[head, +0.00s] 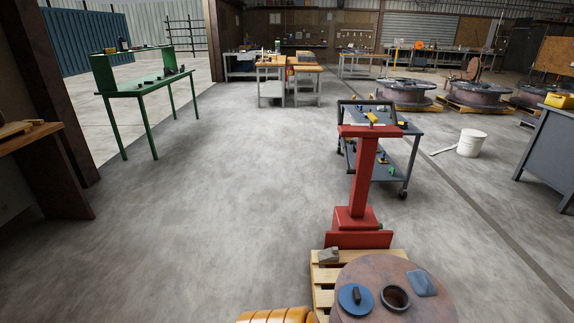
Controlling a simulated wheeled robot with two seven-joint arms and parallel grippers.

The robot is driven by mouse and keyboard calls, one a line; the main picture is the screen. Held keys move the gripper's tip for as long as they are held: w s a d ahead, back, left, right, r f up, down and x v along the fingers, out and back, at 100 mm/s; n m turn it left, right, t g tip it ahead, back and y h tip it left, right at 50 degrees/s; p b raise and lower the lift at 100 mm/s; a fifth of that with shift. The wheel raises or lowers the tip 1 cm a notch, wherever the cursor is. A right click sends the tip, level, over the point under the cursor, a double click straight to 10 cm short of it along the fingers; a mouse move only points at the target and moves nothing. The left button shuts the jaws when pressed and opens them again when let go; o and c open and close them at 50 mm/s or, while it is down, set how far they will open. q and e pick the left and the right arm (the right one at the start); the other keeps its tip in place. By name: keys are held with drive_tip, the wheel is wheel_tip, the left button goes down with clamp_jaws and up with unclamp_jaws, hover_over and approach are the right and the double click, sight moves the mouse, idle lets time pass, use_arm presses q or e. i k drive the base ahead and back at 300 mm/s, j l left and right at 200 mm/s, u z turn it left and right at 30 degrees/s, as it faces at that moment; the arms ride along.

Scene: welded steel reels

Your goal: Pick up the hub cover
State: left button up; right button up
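A round blue disc with a dark upright handle, which looks like the hub cover (345,299), lies on the flat top of a rust-brown steel reel (385,270) at the bottom of the head view. Just right of it is the reel's dark round hub opening (396,298) with a raised rim. The cover lies beside the opening, not over it. Neither of my grippers is in view.
A blue-grey flat item (422,283) lies on the reel's right side. The reel stands on a wooden pallet (322,274) holding a grey block (328,255). A red pedestal stand (360,190) and grey cart (400,150) stand behind. Open concrete floor lies left.

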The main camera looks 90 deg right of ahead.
sight(356, 300)
drive_tip(key=i+l+u, duration=0.15)
drive_tip(key=l+u, duration=0.3)
drive_tip(key=l, duration=0.3)
drive_tip(key=l+u, duration=0.45)
drive_tip(key=l, duration=0.3)
drive_tip(key=k+l+u, duration=0.1)
drive_tip(key=l+u, duration=0.35)
drive_tip(key=l, duration=0.3)
